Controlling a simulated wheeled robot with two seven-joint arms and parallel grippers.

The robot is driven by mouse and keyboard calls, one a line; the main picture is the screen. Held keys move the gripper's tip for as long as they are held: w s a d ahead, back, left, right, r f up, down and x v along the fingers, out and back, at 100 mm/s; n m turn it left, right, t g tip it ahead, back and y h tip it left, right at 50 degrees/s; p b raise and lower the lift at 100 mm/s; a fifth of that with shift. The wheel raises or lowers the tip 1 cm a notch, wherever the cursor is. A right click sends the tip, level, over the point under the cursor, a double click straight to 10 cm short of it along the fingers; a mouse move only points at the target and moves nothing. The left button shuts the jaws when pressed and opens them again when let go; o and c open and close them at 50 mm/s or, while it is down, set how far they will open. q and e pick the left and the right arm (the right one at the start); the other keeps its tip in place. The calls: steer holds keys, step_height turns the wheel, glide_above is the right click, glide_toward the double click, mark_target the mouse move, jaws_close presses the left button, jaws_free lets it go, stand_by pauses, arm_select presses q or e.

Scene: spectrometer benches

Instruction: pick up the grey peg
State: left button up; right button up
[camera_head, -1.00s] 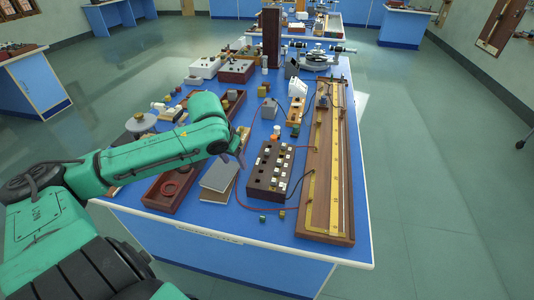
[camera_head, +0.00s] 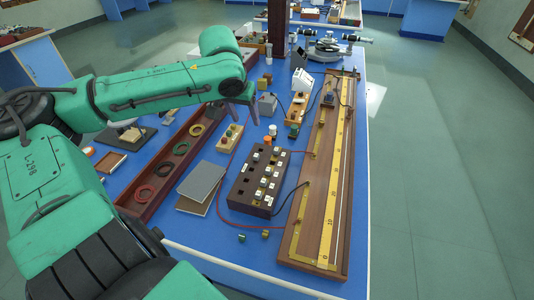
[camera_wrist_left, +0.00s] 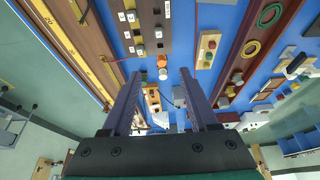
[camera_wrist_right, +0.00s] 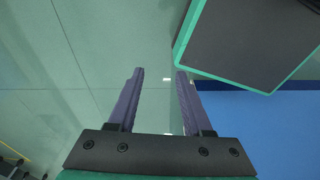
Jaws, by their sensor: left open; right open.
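A dark brown block (camera_head: 246,204) with several light-topped pegs (camera_head: 264,171) stands on the blue bench; I cannot tell which peg is the grey one. The block also shows at the top of the left wrist view (camera_wrist_left: 152,48). My left gripper (camera_head: 241,116) is open and empty, above the bench on the far side of the block. In the left wrist view its fingers (camera_wrist_left: 160,75) point towards an orange-topped cylinder and a white one. My right gripper (camera_wrist_right: 160,73) is open and empty over the floor, off the bench; it does not show in the head view.
A long wooden rail with a brass scale (camera_head: 328,215) lies right of the block. Left are a grey plate (camera_head: 201,181) and a long tray (camera_head: 137,207) with coloured rings. A small grey box (camera_head: 267,104) stands behind. Red and black wires cross the bench.

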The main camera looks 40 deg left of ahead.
arm_select(q)
step_height(320, 180, down, 6)
steer(key=b, duration=0.5)
glide_above(256, 156)
steer(key=s, duration=0.3)
steer(key=f, duration=0.8)
steer(key=shift+w+d+f+b, duration=0.1)
steer(key=shift+d+f+b, duration=0.05)
steer(key=shift+d+b, duration=0.2)
steer(key=x, duration=0.6)
steer(key=shift+w, duration=0.3)
jaws_close()
arm_select(e)
step_height(256, 156, down, 7)
steer(key=s, duration=0.1)
